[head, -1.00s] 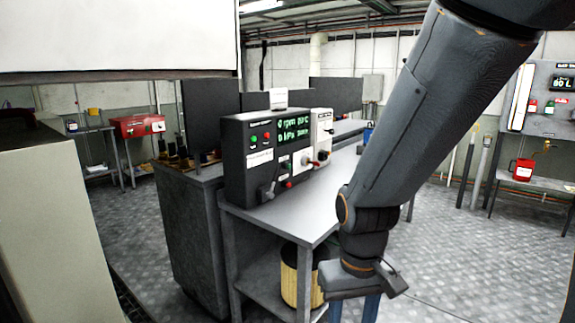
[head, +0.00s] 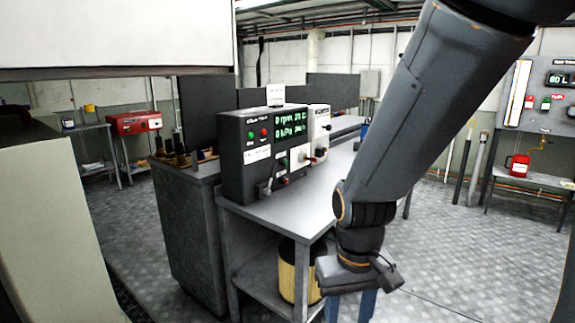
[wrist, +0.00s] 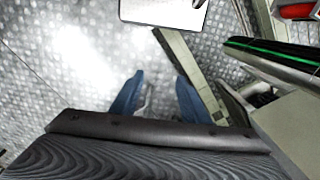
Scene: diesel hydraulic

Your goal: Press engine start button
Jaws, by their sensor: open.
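A dark control panel (head: 262,155) stands on a grey metal bench (head: 310,190) in the head view. Its green display reads 0 rpm and 0 kPa. A green button (head: 250,134) and a red button (head: 264,132) sit at its upper left, with small labels too blurred to read. A lever and further small buttons are lower on its face. My gripper (head: 352,305) hangs in front of the bench, to the right of and lower than the panel, pointing down. Its blue fingers are apart and empty in the wrist view (wrist: 160,100), above the floor.
A white box panel (head: 319,130) adjoins the control panel on its right. A yellow cylindrical filter (head: 300,270) stands on the bench's lower shelf. A red box (head: 134,123) is on a table at the back left. Patterned floor (head: 450,250) is open to the right.

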